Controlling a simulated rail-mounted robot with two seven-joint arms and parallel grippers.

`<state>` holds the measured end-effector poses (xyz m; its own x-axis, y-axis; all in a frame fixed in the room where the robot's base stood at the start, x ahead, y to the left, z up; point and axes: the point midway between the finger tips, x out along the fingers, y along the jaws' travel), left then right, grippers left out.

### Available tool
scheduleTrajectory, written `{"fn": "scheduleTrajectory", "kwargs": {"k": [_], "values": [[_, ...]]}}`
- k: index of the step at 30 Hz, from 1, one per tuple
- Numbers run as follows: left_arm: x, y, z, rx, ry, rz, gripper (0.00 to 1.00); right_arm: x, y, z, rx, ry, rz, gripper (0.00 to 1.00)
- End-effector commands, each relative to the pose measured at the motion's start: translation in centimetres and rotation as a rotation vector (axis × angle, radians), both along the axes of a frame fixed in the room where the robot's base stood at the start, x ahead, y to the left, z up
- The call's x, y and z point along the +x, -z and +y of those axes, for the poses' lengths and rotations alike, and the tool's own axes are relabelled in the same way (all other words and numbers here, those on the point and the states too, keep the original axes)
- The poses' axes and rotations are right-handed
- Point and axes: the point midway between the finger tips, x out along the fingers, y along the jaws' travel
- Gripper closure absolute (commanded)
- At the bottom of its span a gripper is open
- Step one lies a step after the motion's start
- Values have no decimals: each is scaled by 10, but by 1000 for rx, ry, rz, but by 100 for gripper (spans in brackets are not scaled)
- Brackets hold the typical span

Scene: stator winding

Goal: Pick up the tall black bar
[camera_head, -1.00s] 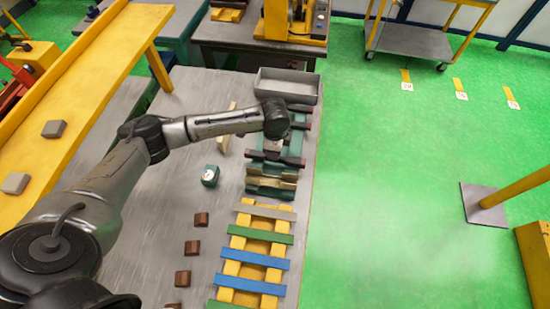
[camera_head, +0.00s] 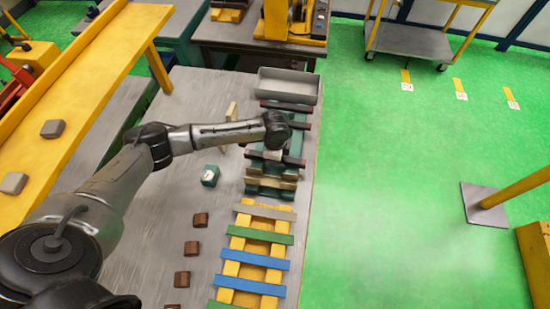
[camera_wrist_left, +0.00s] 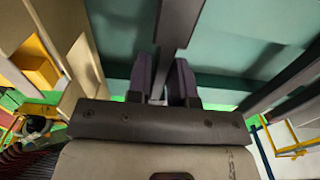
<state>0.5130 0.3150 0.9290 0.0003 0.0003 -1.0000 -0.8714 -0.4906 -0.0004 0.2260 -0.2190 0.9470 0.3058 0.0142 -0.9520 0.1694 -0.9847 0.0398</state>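In the head view my left arm reaches over a teal fixture (camera_head: 270,183) that carries several dark bars. Another dark bar (camera_wrist_left: 285,75) runs diagonally at the right of that view. In the head view, a dark bar (camera_head: 286,106) with reddish ends lies behind the wrist. My right gripper is not in view.
A grey tray (camera_head: 288,86) stands behind the fixture. A yellow rack with colored strips (camera_head: 262,238) lies in front.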

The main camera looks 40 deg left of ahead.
Motion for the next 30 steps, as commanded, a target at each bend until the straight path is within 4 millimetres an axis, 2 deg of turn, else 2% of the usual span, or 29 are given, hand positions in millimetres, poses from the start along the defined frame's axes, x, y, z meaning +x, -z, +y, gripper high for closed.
{"fn": "scheduleTrajectory", "kwargs": {"k": [1,6,23,30], "values": [[0,0,0,0,0,0,84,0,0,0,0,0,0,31],[0,0,0,0,0,0,100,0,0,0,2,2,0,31],[1,-2,0,0,0,-1,100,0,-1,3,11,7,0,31],[1,-21,0,-1,0,-3,100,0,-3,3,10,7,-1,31]]}}
